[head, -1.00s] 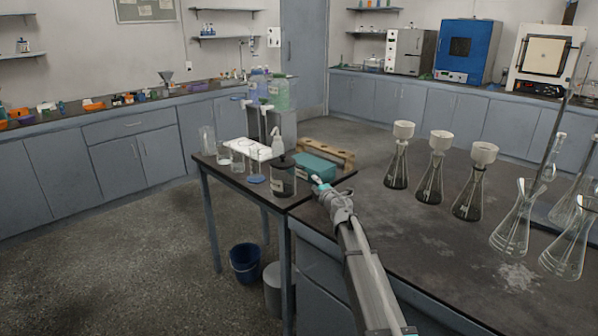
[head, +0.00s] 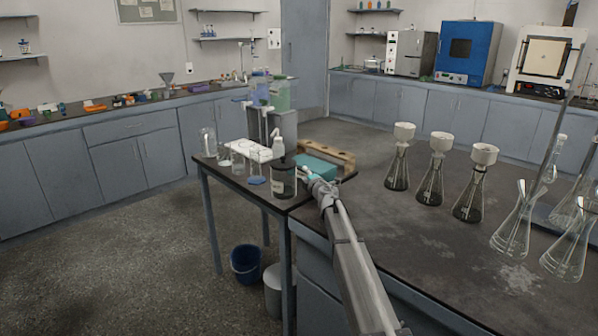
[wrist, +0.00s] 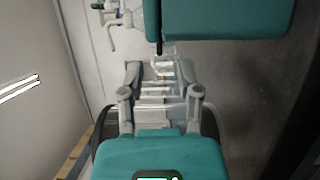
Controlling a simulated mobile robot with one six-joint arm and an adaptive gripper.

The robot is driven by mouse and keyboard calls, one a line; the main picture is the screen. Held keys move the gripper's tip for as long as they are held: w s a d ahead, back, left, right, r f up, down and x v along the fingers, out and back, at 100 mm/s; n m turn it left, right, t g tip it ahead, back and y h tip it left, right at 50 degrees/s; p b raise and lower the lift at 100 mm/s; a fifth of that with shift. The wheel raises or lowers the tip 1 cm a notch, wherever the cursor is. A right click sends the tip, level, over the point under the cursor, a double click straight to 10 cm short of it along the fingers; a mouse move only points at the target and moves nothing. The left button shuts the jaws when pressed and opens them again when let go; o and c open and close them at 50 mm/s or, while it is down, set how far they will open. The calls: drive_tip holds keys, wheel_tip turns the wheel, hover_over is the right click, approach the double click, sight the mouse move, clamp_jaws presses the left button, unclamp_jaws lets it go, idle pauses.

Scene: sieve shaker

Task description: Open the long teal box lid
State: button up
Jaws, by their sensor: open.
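The long teal box (head: 318,162) sits on the small side table, in front of the wooden rack. Its lid looks shut, though my gripper and wrist hide part of its near side. In the wrist view a teal face of the box (wrist: 225,18) fills the top, with a small dark strip at its lower left edge. My gripper (head: 307,174) is at the near side of the box in the head view. In the wrist view its two fingers (wrist: 161,78) are spread with nothing held between them. I cannot tell whether the fingertips touch the box.
A dark-capped jar (head: 283,178) stands close left of my gripper. A wash bottle (head: 278,149) and beakers stand further left. The wooden rack (head: 328,152) is behind the box. Funnel-topped flasks (head: 431,170) stand on the bench to the right, with clear bench between.

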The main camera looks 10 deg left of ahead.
sight(301, 170)
drive_tip(key=shift+x, duration=2.25)
clamp_jaws()
